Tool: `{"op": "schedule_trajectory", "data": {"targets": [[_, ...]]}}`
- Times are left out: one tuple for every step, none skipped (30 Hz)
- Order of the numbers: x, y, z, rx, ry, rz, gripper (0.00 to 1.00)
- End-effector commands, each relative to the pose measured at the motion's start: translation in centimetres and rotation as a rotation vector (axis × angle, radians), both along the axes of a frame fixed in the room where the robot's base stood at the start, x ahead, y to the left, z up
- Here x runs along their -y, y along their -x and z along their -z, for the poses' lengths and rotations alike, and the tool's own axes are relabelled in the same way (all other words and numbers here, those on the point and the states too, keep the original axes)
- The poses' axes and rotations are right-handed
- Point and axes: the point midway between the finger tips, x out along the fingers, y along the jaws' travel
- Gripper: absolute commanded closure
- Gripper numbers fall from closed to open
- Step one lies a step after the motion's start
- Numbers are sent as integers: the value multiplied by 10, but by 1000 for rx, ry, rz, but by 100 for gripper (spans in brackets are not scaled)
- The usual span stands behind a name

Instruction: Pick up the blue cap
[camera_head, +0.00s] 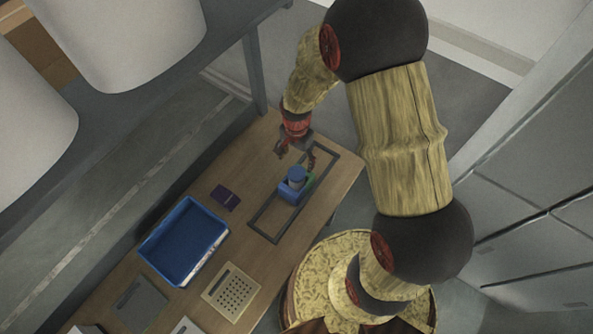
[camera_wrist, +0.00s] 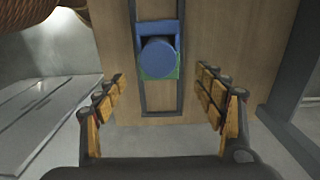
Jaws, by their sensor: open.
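The blue cap (camera_head: 297,174) is a round blue disc on top of a blue block-like holder (camera_head: 289,192) with a green part at its side. In the wrist view the cap (camera_wrist: 158,58) is seen nearly from above, with the blue holder (camera_wrist: 170,27) behind it and the green part (camera_wrist: 160,78) around its near edge. My gripper (camera_head: 294,158) is above the table, a little beyond the cap in the head view. In the wrist view its fingers (camera_wrist: 167,90) are spread wide, empty, and the cap lies ahead between them. What is under the cap is hidden.
The holder stands within a dark rectangular frame (camera_head: 264,229) on the wooden table (camera_head: 205,206). A blue tray (camera_head: 158,274), a small purple box (camera_head: 225,197) and a perforated beige plate (camera_head: 231,291) lie to the left and front. A grey shelf post (camera_head: 254,73) rises behind.

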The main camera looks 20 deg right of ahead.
Motion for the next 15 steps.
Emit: {"op": "schedule_trajectory", "data": {"targets": [[0, 2, 6, -5, 0, 1, 30], [0, 2, 10, -6, -1, 1, 30], [0, 2, 14, -6, -1, 1, 30], [0, 2, 17, -5, 0, 1, 30], [0, 2, 20, -5, 0, 1, 30], [0, 2, 24, -5, 0, 0, 30], [0, 2, 26, -5, 0, 0, 30], [-1, 2, 29, -4, 0, 0, 30], [-1, 3, 33, -4, 0, 0, 30], [-1, 4, 37, -6, 0, 0, 30], [-1, 5, 42, -7, 0, 0, 30], [-2, 6, 48, -6, -1, -1, 30], [-2, 7, 52, -7, 0, -1, 30], [-2, 7, 56, -6, 0, -1, 30], [-2, 6, 62, -5, 0, -1, 30]]}}
